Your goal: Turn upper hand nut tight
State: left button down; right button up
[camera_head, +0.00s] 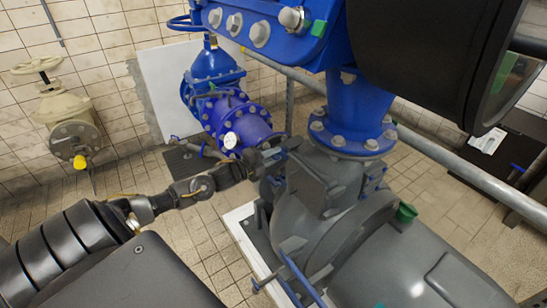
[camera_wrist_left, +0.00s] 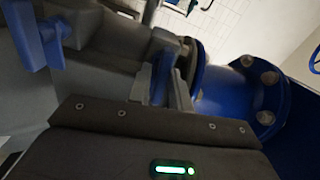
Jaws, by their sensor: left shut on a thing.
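My left gripper (camera_head: 275,157) reaches in from the left, at the upper side of the grey pump housing's square cover (camera_head: 325,185). In the left wrist view its two grey fingers (camera_wrist_left: 162,85) are shut on a blue piece (camera_wrist_left: 162,72), which looks like the upper hand nut. The fingers hide most of that nut, so I cannot tell how tight it sits. Another blue hand nut (camera_wrist_left: 38,38) shows apart from the fingers in the left wrist view. A blue bar (camera_head: 300,277) lies lower on the housing. My right gripper is not in view.
A blue flanged pipe (camera_head: 358,115) rises from the grey housing close to the gripper. A purple-blue valve (camera_head: 235,122) stands behind. A grey rail (camera_head: 460,175) runs at the right. A beige valve (camera_head: 68,120) is by the tiled wall. Open floor (camera_head: 150,180) lies at the left.

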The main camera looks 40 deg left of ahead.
pick_arm(q)
jog(key=shift+f+m, duration=0.1)
jog(key=shift+m, duration=0.4)
jog(key=c, duration=1.5)
grip_release()
jog(key=shift+s, duration=0.1)
jog(key=v, duration=1)
jog(key=shift+s+a, duration=0.1)
jog(key=shift+s, duration=0.2)
